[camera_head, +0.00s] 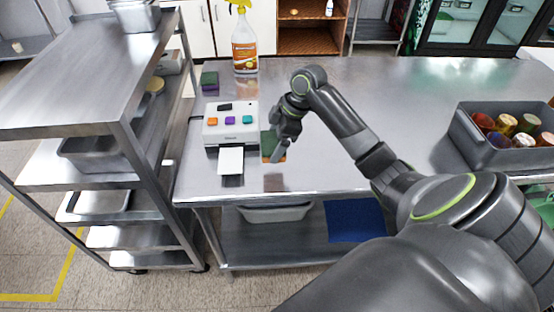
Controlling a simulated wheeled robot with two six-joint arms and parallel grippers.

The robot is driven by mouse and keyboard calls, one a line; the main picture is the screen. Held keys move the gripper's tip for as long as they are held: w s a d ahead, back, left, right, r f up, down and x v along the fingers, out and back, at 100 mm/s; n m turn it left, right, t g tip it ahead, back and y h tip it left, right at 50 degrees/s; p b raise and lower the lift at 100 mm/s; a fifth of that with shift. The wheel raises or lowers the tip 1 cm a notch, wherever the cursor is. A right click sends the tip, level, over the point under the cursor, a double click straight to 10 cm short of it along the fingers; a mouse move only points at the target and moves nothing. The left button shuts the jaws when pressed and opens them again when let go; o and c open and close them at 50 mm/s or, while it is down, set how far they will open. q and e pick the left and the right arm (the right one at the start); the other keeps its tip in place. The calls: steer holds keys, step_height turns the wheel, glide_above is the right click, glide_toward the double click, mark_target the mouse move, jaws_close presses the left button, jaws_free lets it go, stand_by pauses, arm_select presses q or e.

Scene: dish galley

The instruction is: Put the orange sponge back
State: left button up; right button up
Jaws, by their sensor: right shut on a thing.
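My right gripper (281,150) reaches in from the right and is shut on the orange sponge (266,146). The sponge shows a dark green face and an orange-brown part, and the fingers partly cover it. It is just right of the white device with coloured buttons, at or a little above the steel table (330,100); the exact gap cannot be told. Another sponge (209,81), green and purple, lies at the table's far left. My left gripper is not in view.
The white button device (230,137) has a paper slip (231,161) at its front. A spray bottle (244,45) stands at the back. A grey bin (487,152) with several cans stands at the right. A steel shelf cart (75,75) is at left. The table's back middle is clear.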

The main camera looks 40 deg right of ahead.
step_height(320, 180, down, 4)
steer(key=shift+w+r, duration=0.1)
steer(key=shift+w, duration=0.05)
step_height(320, 180, down, 4)
steer(key=shift+r+p, duration=0.15)
steer(key=shift+p, duration=0.35)
steer(key=shift+f, duration=0.25)
steer(key=o, duration=0.7)
steer(key=shift+r, duration=0.15)
steer(key=b+v, duration=0.2)
steer(key=v, duration=1)
steer(key=shift+r, duration=0.1)
steer(key=shift+a, duration=0.1)
